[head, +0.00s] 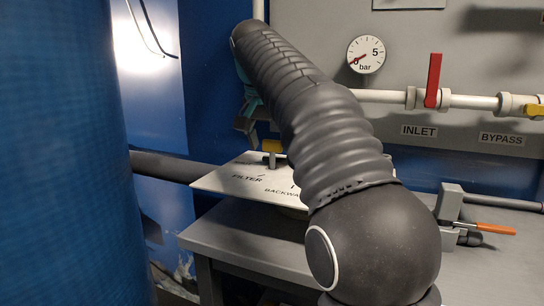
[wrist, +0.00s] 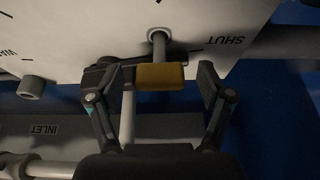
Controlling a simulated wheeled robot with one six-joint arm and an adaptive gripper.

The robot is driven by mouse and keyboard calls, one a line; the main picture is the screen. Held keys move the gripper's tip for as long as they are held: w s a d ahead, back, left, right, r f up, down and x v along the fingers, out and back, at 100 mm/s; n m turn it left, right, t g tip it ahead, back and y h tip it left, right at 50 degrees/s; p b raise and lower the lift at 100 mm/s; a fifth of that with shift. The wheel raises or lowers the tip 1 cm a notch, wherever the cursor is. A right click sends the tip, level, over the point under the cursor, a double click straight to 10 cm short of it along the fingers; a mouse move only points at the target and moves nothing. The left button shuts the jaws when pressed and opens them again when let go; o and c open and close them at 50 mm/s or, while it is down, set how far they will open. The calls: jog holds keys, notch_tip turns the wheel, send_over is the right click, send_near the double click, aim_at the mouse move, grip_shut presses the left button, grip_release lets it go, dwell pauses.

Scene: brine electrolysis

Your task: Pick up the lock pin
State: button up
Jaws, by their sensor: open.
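The lock pin appears to be the yellow-topped pin (head: 271,146) standing on a white plate (head: 225,183) marked FILTER. In the wrist view its yellow head (wrist: 160,77) lies between my fingers, with a grey shaft running to the plate (wrist: 80,25). My gripper (wrist: 159,80) is open, one finger on each side of the yellow head, with a gap visible on both sides. A dark bar passes behind the head.
A grey table (head: 225,231) carries the plate. At right are a grey block (head: 450,201) and an orange-handled tool (head: 490,228). Behind are a gauge (head: 366,54), white pipe, a red lever (head: 433,80) and a yellow valve handle. A large blue cylinder (head: 65,160) stands close at left.

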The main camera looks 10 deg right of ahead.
jog(key=shift+x, duration=1.2)
jog(key=c, duration=1.3)
jog(key=shift+r, duration=0.15)
